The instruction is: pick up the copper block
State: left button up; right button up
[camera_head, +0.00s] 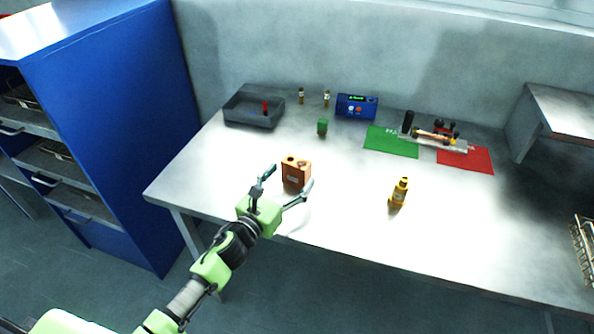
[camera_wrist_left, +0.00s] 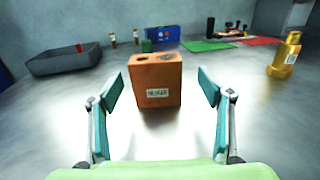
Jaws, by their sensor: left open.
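The copper block (camera_head: 297,172) is an orange-brown block with dark round marks on top and a pale label on its front. It stands upright near the front edge of the metal table. In the left wrist view the copper block (camera_wrist_left: 155,82) is centred beyond the fingers. My left gripper (camera_head: 285,189) is open, its two fingers spread at the near side of the block. In the left wrist view the left gripper (camera_wrist_left: 160,90) has one finger to each side of the block, with gaps visible. My right gripper is not in view.
A yellow bottle-like object (camera_head: 399,192) stands to the right. A green block (camera_head: 322,127), a dark tray (camera_head: 254,108), a blue device (camera_head: 356,106) and green (camera_head: 391,142) and red (camera_head: 466,160) mats are farther back. A blue cabinet (camera_head: 115,130) stands left. The table around the block is clear.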

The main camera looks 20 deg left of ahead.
aim_at(293, 171)
pick_arm(q)
jog(key=shift+w+r, duration=0.15)
jog(key=shift+w, duration=0.25)
jog(key=x, duration=0.2)
jog(key=p+x, duration=0.1)
jog(key=x, duration=0.1)
jog(key=shift+w+a+f, duration=0.2)
jog(key=shift+f, duration=0.05)
jog(key=shift+r, duration=0.1)
jog(key=c, duration=1.4)
